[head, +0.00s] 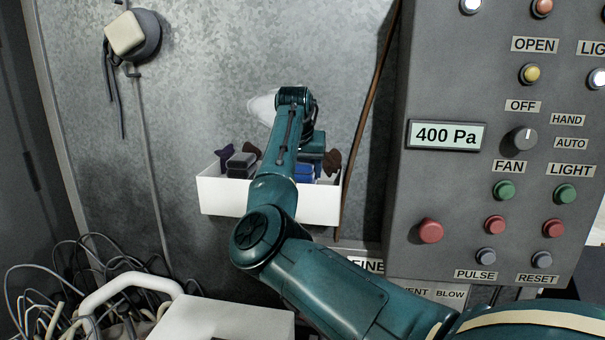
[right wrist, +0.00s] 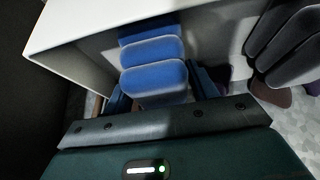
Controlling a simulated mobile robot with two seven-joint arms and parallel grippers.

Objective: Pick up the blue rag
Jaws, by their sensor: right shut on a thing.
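The blue rag (right wrist: 153,78), a folded bundle with rounded layers, sits in the white wall bin (head: 225,197) at its right end. In the head view only a little of the blue rag (head: 304,173) shows beside my arm. My right gripper (right wrist: 162,96) is shut on the blue rag, with a finger at each side of it; the fingertips are partly hidden by the rag. In the head view my right gripper (head: 312,166) reaches down into the bin, mostly hidden by its own arm. My left gripper is not in view.
A dark grey folded rag (head: 240,165) lies in the bin's left part; dark bundles (right wrist: 287,45) also show in the right wrist view. A control panel (head: 460,200) with buttons stands close on the right. Tangled cables (head: 50,290) lie at lower left.

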